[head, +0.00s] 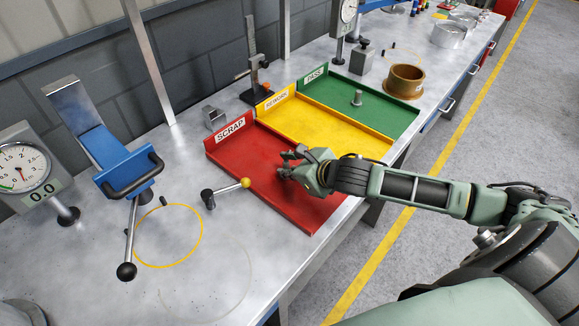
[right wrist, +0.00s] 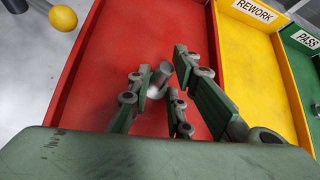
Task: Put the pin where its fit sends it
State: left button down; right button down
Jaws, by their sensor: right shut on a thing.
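My right gripper (head: 286,162) is over the red tray marked SCRAP (head: 232,151). In the right wrist view its fingers (right wrist: 165,88) are closed around a small grey metal pin (right wrist: 158,78), with the red tray floor (right wrist: 120,45) beyond it. The fingers partly hide this pin; I cannot tell whether it touches the floor. Another grey pin (head: 357,98) stands in the green tray marked PASS (head: 390,113). The yellow tray marked REWORK (head: 325,126) lies between them and looks empty. My left gripper is not in view.
A dark lever with a yellow ball (head: 245,183) stands left of the red tray. A blue fixture with a black handle (head: 108,150) and a dial gauge (head: 25,170) stand further left. A height gauge (head: 254,75) is behind the trays. A brass ring (head: 405,81) is beyond them.

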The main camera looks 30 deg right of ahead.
jog(key=c, duration=1.6)
grip_release()
jog(key=shift+b+v, duration=0.8)
jog(key=shift+v, duration=5.2)
